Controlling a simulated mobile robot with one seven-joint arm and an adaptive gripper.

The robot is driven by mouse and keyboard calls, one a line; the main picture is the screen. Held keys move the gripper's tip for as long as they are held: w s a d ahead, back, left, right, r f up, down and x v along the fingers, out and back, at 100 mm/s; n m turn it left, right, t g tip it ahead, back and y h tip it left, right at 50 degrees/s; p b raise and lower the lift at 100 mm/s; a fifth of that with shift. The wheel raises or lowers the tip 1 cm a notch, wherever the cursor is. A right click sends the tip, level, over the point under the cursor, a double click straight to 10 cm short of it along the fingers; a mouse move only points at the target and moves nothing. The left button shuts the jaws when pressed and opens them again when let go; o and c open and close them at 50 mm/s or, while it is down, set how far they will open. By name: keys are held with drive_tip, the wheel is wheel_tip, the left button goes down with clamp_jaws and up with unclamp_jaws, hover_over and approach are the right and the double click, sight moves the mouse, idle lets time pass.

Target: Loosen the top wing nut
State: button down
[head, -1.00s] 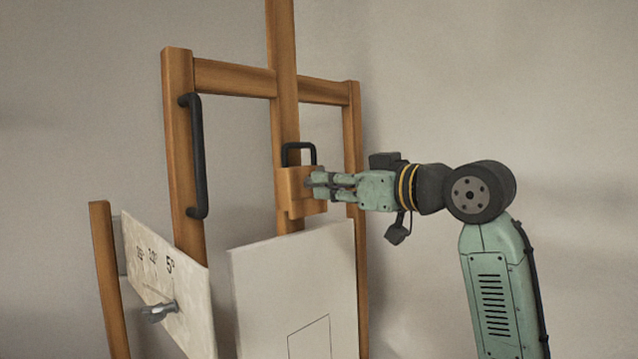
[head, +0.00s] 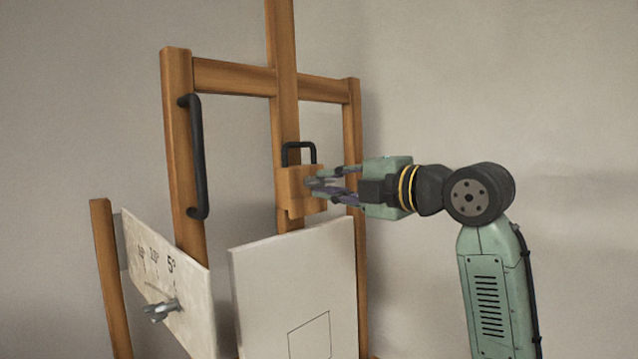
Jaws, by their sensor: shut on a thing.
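The wooden clamp block (head: 290,196) sits on the easel's upright mast (head: 285,110) with a black handle (head: 298,146) on its top. My gripper (head: 318,186) comes in from the right and is shut on the top wing nut at the block's right front. The fingers hide most of that nut, so its exact angle and how loose it is cannot be told. My gripper is rolled about its own axis, with its fingers pointing left. A second, grey wing nut (head: 161,309) sits lower left on the pale angle-marked plate (head: 190,300).
A blank white canvas (head: 290,270) with a drawn rectangle stands just below the block and my gripper. A long black handle (head: 196,155) is fixed to the left frame post (head: 178,120). The right frame post (head: 353,120) stands close behind my fingers. Space to the right is open.

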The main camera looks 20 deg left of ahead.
drive_tip(key=c, duration=1.8)
unclamp_jaws()
drive_tip(key=shift+o, duration=0.2)
drive_tip(key=v, duration=0.6)
